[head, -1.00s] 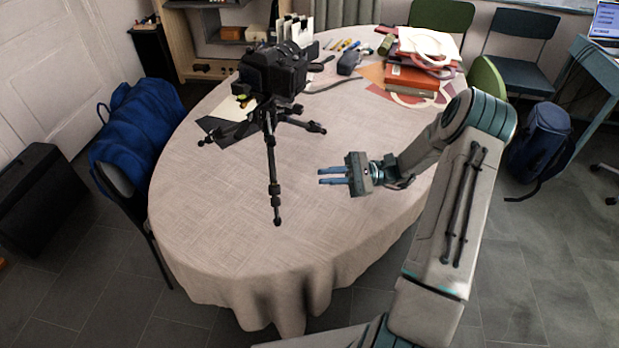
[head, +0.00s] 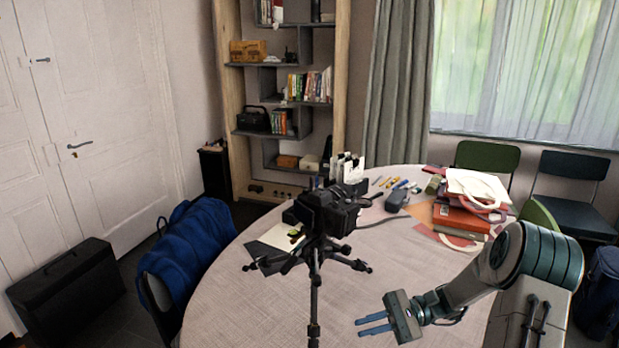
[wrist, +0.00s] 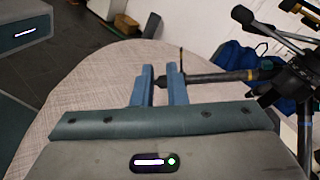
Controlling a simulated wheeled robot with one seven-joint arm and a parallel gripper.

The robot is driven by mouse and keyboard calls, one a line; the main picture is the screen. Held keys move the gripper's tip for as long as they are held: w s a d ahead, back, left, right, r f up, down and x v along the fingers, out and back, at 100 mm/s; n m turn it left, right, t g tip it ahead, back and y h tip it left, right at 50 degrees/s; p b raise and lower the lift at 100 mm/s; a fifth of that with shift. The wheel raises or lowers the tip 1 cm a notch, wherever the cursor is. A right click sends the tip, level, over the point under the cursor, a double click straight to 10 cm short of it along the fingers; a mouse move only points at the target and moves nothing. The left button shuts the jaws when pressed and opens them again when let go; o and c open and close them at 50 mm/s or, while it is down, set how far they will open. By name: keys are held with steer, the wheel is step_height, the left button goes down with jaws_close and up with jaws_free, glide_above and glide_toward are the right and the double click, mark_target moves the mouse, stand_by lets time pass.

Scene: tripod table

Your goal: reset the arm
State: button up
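My arm reaches in from the lower right of the head view, bent at the elbow. My gripper (head: 372,325) is over the right part of the cloth-covered table (head: 243,313), its blue fingers pointing left. A black camera (head: 328,212) on a black tripod (head: 315,285) stands left of my gripper. In the head view a gap separates them. In the wrist view a tripod leg (wrist: 222,77) lies in line with the right finger; I cannot tell its distance.
A pile of red and white books and papers (head: 465,205) lies at the back right of the table, with a dark case (head: 397,199) and pens beside it. A blue bag (head: 185,252) is at the left edge. Chairs (head: 487,160) stand behind. A bookshelf (head: 340,90) stands at the back.

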steer(key=s+r+n+t+h+p, duration=0.4)
steer(key=s+r+n+h, duration=0.5)
steer(key=s+r+h, duration=0.6)
steer(key=s+t+h, duration=0.1)
steer(key=s+t, duration=0.1)
steer(key=s, duration=0.1)
steer(key=shift+s+d+r+n+h, duration=0.25)
steer(key=shift+d+r+n+h, duration=0.05)
steer(key=shift+d+n, duration=0.1)
